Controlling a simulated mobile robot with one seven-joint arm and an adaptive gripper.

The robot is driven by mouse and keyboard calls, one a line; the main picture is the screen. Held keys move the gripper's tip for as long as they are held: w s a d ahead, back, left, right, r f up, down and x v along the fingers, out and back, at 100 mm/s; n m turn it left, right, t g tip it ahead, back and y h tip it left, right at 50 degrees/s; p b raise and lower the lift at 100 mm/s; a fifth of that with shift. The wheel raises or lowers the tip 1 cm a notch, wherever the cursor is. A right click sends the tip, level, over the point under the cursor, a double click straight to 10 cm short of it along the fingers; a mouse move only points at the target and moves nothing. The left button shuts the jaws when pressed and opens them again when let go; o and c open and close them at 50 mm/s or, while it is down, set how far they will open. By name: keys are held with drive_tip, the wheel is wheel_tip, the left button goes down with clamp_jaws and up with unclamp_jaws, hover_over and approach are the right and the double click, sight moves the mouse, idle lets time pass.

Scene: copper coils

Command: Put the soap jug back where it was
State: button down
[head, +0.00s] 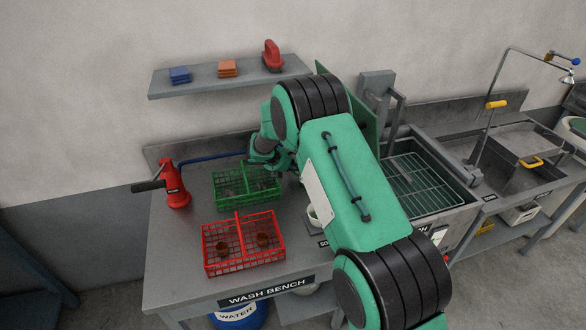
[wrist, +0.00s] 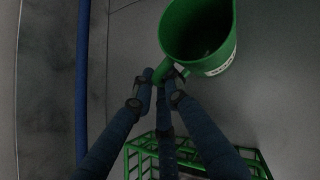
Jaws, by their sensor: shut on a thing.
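In the wrist view a green jug (wrist: 196,30) with a white label, its print too small to read, shows at the top, its open mouth towards the camera. My gripper (wrist: 165,80) is shut on the jug's handle, its dark fingers meeting around it. Whether the jug touches the bench is unclear. In the head view my arm hides the fingers and this jug.
The green wire crate (head: 247,200) stands on the wash bench, and shows below my fingers in the wrist view (wrist: 140,160). A red crate (head: 240,219) with brown items is in front. A red hand pump (head: 175,186) is left; a sink rack (head: 420,185) is right.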

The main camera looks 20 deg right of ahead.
drive_tip(key=shift+f, duration=0.1)
drive_tip(key=c, duration=1.7)
unclamp_jaws()
drive_tip(key=shift+c, duration=0.2)
drive_tip(key=p+v, duration=0.2)
drive_tip(key=v, duration=1)
drive_tip(key=shift+d, duration=0.1)
